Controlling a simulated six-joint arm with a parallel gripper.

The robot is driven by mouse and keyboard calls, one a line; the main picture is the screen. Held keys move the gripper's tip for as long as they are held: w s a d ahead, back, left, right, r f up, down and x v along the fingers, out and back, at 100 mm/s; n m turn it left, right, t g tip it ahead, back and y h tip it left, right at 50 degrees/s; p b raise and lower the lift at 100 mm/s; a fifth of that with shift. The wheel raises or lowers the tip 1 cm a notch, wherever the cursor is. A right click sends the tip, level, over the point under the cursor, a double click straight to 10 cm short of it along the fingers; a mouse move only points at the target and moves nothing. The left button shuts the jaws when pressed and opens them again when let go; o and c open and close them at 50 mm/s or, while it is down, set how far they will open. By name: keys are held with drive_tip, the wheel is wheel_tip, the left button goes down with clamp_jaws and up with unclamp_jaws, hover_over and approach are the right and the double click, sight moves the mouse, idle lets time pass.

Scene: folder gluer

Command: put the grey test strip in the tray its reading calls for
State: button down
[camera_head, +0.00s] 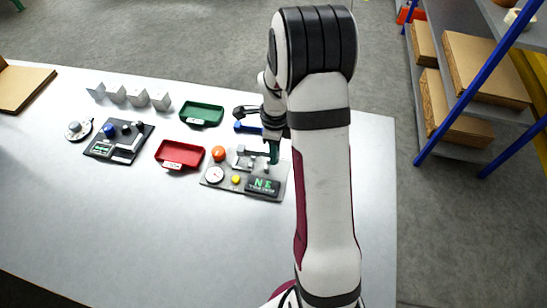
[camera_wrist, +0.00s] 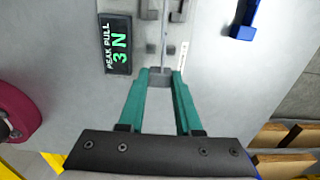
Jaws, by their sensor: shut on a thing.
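My gripper (camera_wrist: 160,76) is shut on a small grey piece, which looks like the end of the grey test strip (camera_wrist: 159,80), in the wrist view. A thin grey length runs from it toward the tester's clamps; whether these grip it I cannot tell. The grey tester (camera_head: 210,183) lies under my gripper (camera_head: 273,150) in the head view. Its display (camera_wrist: 118,43) reads "PEAK PULL 3 N" in the wrist view. A green tray (camera_head: 201,113) and a red tray (camera_head: 180,155), each with a white label, stand left of my gripper. The label text is unreadable.
A black device (camera_head: 118,141) with a small screen stands at the left. The tester carries an orange knob (camera_head: 218,153) and a round dial (camera_head: 214,174). A blue object (camera_wrist: 245,20) lies near the tester. The table's front is clear.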

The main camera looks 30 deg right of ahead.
drive_tip(key=s+d+r, duration=0.6)
drive_tip(key=s, duration=0.3)
drive_tip(key=w+a+f, duration=0.1)
drive_tip(key=w+a, duration=0.2)
drive_tip(key=w, duration=0.4)
drive_tip(key=w+a, duration=0.4)
drive_tip(key=w, duration=0.3)
drive_tip(key=w+a+f, duration=0.1)
drive_tip(key=w+a, duration=0.2)
drive_tip(key=a, duration=0.2)
drive_tip(key=w+a+f, duration=0.1)
drive_tip(key=w+a, duration=0.3)
drive_tip(key=a, duration=0.2)
drive_tip(key=w+a+f, duration=0.1)
drive_tip(key=w+a, duration=0.2)
drive_tip(key=a, duration=0.3)
drive_tip(key=shift+w+a+f, duration=0.15)
drive_tip(key=shift+w+f, duration=0.1)
drive_tip(key=shift+f, duration=0.05)
drive_tip(key=shift+a+f, duration=0.15)
drive_tip(key=shift+f, duration=2.85)
